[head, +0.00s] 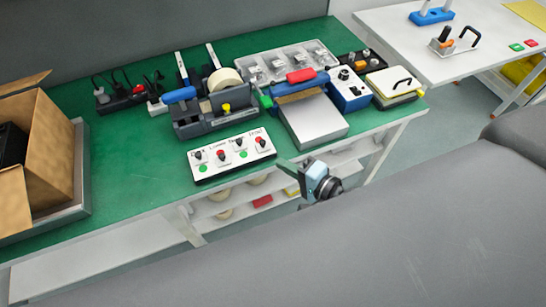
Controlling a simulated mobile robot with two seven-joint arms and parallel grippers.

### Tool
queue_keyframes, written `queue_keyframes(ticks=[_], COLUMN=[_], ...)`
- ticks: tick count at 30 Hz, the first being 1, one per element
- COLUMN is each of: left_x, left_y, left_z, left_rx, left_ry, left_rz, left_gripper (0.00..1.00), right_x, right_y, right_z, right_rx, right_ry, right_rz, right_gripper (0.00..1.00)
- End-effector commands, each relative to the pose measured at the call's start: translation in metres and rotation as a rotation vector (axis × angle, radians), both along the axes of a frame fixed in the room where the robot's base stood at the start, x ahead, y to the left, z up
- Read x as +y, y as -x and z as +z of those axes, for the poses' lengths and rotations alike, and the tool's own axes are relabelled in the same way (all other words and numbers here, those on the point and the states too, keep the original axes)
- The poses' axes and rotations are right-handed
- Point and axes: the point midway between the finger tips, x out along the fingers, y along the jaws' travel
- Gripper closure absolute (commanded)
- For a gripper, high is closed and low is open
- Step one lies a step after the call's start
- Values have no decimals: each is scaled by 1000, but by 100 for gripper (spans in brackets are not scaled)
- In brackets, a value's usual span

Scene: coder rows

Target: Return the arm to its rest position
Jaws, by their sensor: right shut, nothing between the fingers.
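My right gripper (290,168) shows near the middle of the head view, in front of the front edge of the green-topped workbench (130,160). Its fingers look shut and hold nothing. It appears close to the right end of a white switch panel (232,157), and I see no contact. My left gripper is not in view.
The bench carries a tape dispenser (217,107), a machine with a red-and-blue handle (315,118), a blue control box (348,90) and a clear compartment tray (268,62). An open cardboard box (45,150) stands left. A white table (420,40) is at upper right.

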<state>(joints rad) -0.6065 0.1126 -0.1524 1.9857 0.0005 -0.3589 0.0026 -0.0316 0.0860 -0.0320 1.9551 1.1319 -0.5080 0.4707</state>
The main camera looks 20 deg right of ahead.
Motion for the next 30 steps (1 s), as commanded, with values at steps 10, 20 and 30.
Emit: queue_keyframes(ticks=[10, 20, 30], left_x=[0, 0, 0], left_y=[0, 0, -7], left_z=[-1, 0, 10], left_rx=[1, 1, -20], left_ry=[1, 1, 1], left_rz=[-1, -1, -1], left_gripper=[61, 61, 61], right_x=[-5, -5, -9], right_y=[10, 9, 49], right_z=[3, 3, -38], right_rx=[-1, -1, 23], right_ry=[-2, -1, 282], right_rz=[1, 1, 27], right_gripper=[100, 100, 100])
